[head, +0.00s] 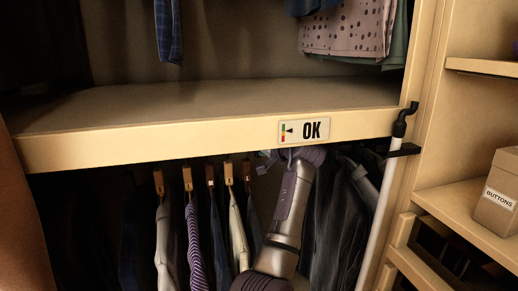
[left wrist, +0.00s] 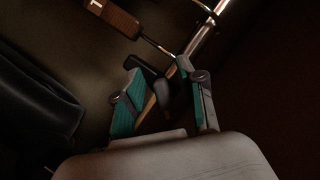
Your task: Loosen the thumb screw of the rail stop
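In the left wrist view, the teal fingers of my left gripper (left wrist: 160,69) stand apart at the end of a shiny metal rail (left wrist: 206,32). A black part (left wrist: 160,88), apparently the rail stop or its screw, lies between them. Shadow hides whether a finger touches it, and I cannot make out the thumb screw separately. In the head view, a grey and purple arm of mine (head: 290,215) reaches up under the shelf's front edge, where the hand is mostly hidden. My right gripper is in neither view.
A white pole with a black crank (head: 402,125) stands at right, near a buttons box (head: 497,195). A wooden hanger (left wrist: 115,17) is near my left fingers.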

